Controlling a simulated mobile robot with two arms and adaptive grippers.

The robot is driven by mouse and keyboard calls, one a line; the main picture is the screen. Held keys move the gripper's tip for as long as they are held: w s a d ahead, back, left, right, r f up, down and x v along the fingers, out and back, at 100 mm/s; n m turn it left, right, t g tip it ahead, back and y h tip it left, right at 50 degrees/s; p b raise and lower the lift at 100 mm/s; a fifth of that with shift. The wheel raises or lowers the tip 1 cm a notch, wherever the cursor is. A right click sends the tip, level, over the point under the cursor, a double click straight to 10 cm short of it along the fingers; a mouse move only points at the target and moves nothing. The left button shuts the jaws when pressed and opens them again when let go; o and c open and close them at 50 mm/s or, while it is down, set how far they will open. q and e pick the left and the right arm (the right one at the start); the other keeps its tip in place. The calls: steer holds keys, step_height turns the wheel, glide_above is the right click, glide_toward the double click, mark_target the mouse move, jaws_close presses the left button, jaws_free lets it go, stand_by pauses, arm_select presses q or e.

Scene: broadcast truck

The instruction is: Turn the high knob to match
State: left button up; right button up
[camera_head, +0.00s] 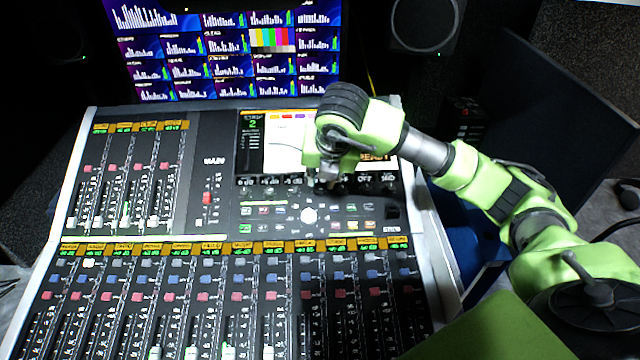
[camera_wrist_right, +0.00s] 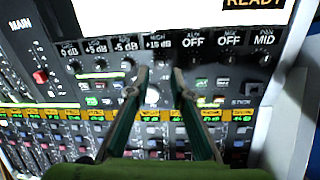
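The mixing console (camera_head: 222,232) has a row of small knobs under its screen, with value labels above them. In the right wrist view the label HIGH reads +15 dB (camera_wrist_right: 157,41). My right gripper (camera_wrist_right: 161,72) points at the knob row just below that label, its two fingers on either side of the high knob's place. The tips stand apart with a visible gap; I cannot tell whether they touch the knob. In the head view my right gripper (camera_head: 328,184) hides that knob. A large white knob (camera_wrist_right: 152,96) shows between the fingers. My left gripper is not in view.
The console screen (camera_head: 285,150) is partly covered by my right arm; READY (camera_wrist_right: 254,3) shows on it. Neighbouring knobs (camera_wrist_right: 127,64) sit close on the left. Faders and buttons fill the lower console. A monitor wall (camera_head: 225,50) and a speaker (camera_head: 425,22) stand behind.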

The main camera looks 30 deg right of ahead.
steer(key=v, duration=0.6)
steer(key=shift+s+r, duration=0.2)
steer(key=shift+r, duration=0.15)
steer(key=shift+a, duration=0.1)
